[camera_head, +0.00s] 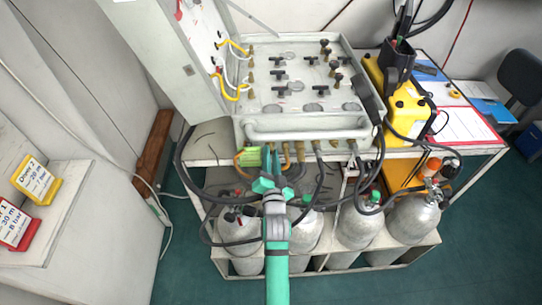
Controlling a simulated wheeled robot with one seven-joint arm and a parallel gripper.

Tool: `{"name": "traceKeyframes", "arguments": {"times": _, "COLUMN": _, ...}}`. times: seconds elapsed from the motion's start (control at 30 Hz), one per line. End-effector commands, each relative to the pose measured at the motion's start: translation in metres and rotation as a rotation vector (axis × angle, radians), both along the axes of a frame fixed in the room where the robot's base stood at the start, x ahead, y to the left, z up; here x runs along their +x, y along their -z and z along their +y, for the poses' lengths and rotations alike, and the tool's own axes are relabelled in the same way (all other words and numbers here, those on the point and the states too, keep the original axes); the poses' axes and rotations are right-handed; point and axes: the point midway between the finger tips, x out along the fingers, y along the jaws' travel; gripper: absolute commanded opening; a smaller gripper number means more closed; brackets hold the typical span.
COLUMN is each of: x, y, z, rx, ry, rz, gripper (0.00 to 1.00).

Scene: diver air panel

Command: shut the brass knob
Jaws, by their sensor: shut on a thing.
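The grey air panel (265,108) stands on a white table, its face tilted up with black-handled valves and brass fittings. A row of brass fittings (286,153) and hoses runs along its front lower edge. My green gripper (271,157) reaches up to the left part of this row. Its fingers are closed at a brass knob there, which they mostly hide. I cannot make out how far the knob is turned.
Grey gas cylinders (360,226) stand on a low shelf under the table, with black hoses looping in front. A yellow case (404,108) sits right of the panel. The panel's open lid (180,65) rises at the left. Green floor is clear in front.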

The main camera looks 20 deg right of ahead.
Motion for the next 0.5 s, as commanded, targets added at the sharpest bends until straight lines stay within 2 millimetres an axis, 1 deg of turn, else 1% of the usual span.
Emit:
{"name": "traceKeyframes", "arguments": {"times": 0.2, "x": -0.0006, "y": 0.0007, "z": -0.0007, "rx": 0.077, "ry": 0.001, "rz": -0.021, "gripper": 0.0}}
{"name": "traceKeyframes", "arguments": {"times": 0.5, "x": -0.0006, "y": 0.0008, "z": -0.0008, "rx": 0.11, "ry": 0.001, "rz": -0.031, "gripper": 0.0}}
